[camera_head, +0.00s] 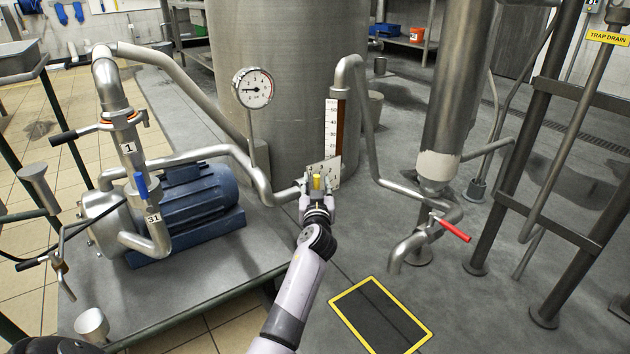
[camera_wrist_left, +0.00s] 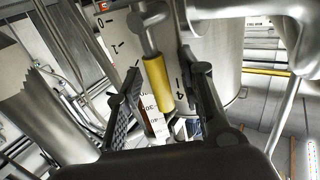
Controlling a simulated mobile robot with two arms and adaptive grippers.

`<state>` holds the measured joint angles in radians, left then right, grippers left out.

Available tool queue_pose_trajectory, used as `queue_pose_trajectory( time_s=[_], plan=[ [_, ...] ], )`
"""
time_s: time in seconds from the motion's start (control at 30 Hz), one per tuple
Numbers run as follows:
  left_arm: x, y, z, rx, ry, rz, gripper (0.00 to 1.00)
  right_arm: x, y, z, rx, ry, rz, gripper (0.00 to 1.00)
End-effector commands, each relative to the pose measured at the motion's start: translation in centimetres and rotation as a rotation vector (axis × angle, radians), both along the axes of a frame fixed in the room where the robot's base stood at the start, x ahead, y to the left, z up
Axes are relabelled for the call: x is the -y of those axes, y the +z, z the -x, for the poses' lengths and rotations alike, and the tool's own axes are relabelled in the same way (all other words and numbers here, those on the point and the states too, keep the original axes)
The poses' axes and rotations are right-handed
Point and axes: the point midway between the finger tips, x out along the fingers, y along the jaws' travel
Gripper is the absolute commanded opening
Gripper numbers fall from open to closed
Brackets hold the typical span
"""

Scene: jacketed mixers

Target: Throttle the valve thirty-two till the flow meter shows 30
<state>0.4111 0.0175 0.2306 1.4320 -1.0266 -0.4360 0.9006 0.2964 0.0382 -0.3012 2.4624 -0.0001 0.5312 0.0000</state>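The valve with a yellow handle (camera_head: 317,182) sits on the pipe below the flow meter, in front of a white numbered plate (camera_head: 326,168). No tag reading 32 is legible. In the left wrist view the yellow handle (camera_wrist_left: 157,84) lies between the fingers of my left gripper (camera_wrist_left: 164,72), with gaps on both sides. My left gripper (camera_head: 316,186) is open around the handle in the head view. The flow meter (camera_head: 331,130) is a vertical scale beside a brown column, whose top stands slightly above the 50 mark. My right gripper is not in view.
A round gauge (camera_head: 253,88) stands left of the flow meter, before the big tank (camera_head: 285,45). A blue motor (camera_head: 195,205) and valves tagged 1 and 31 are at left.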

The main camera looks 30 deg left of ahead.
Motion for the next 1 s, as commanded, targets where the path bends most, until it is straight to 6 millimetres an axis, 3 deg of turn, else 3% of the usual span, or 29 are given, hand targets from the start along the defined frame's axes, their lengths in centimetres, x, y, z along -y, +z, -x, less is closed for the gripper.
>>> queue_pose_trajectory(
  time_s=[0.2,0.73,1.0],
  plan=[
    [0.02,0.00,-0.01,0.000,0.000,0.000,0.35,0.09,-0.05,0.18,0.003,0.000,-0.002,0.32],
    [0.00,0.00,0.00,0.000,0.000,0.000,0.00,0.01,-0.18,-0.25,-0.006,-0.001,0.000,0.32],
    [0.00,0.00,0.00,0.000,0.000,0.000,0.00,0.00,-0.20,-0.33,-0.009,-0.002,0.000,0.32]
  ],
)
